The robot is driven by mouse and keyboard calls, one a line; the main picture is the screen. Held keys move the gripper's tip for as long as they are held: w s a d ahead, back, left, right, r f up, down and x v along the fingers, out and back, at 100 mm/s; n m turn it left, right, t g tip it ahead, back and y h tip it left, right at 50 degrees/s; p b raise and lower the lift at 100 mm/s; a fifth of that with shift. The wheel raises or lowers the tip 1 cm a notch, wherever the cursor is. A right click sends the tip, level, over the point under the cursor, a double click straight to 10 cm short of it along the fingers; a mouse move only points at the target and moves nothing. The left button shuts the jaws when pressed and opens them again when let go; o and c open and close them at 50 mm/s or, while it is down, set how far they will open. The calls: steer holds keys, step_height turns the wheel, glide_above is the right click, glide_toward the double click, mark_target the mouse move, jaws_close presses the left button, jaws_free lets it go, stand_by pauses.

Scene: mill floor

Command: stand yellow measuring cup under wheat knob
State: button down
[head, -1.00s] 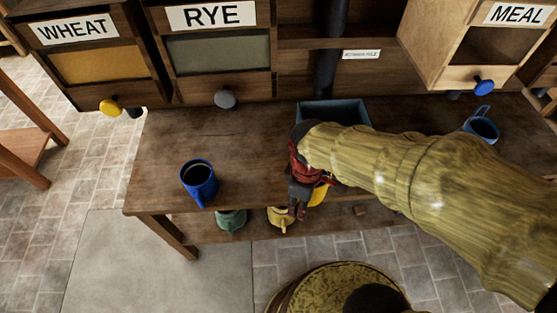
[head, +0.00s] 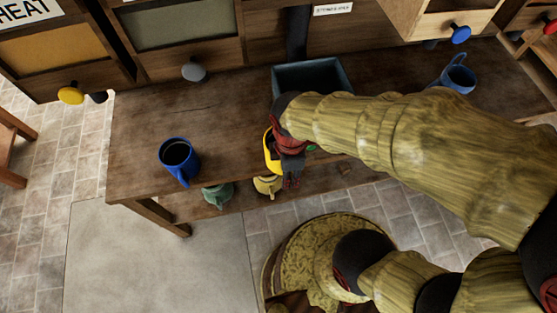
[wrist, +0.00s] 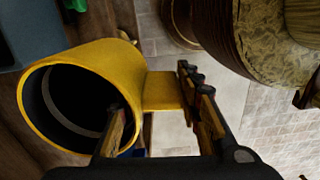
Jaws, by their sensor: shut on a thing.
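The yellow measuring cup (head: 269,152) is in my gripper (head: 291,172), above the bench's front edge in the head view. In the wrist view the yellow cup (wrist: 95,62) has its dark mouth toward the camera, and its handle (wrist: 163,90) reaches between my gripper's fingers (wrist: 162,118). My gripper is shut on the cup; the exact contact is partly hidden. The yellow wheat knob (head: 71,95) is on the bin at the left, under the partly cut-off label (head: 30,10).
A blue mug (head: 178,160) stands on the bench (head: 135,125) between my gripper and the wheat knob. A grey knob (head: 194,72) is on the middle bin. A dark open box (head: 312,76) is behind my gripper. Another blue mug (head: 459,76) stands right. Green (head: 217,194) and yellowish (head: 268,185) vessels sit below.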

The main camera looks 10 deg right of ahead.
steer(key=w+a+f+b, duration=0.1)
steer(key=w, duration=0.1)
steer(key=w+a+f, duration=0.1)
steer(key=w+f, duration=0.1)
steer(key=w, duration=0.1)
steer(key=w+f+b, duration=0.1)
steer(key=w, duration=0.2)
steer(key=shift+w+a+f+b, duration=0.15)
steer(key=shift+a+f+b, duration=0.2)
steer(key=shift+a+f, duration=0.05)
steer(key=w+f, duration=0.1)
steer(key=f, duration=0.1)
steer(key=w+f+b, duration=0.1)
steer(key=f, duration=0.1)
steer(key=w+a+f+b, duration=0.1)
steer(key=f, duration=0.1)
steer(key=shift+w+a+f, duration=0.1)
steer(key=shift+w+f, duration=0.1)
steer(key=shift+w, duration=0.2)
steer(key=shift+w+f, duration=0.1)
steer(key=shift+f, duration=0.35)
steer(key=shift+f, duration=0.15)
steer(key=shift+f, duration=0.15)
steer(key=c, duration=1.2)
jaws_free()
steer(key=shift+c, duration=0.2)
steer(key=shift+b, duration=0.35)
step_height(320, 180, up, 8)
steer(key=p, duration=0.3)
steer(key=shift+a, duration=0.25)
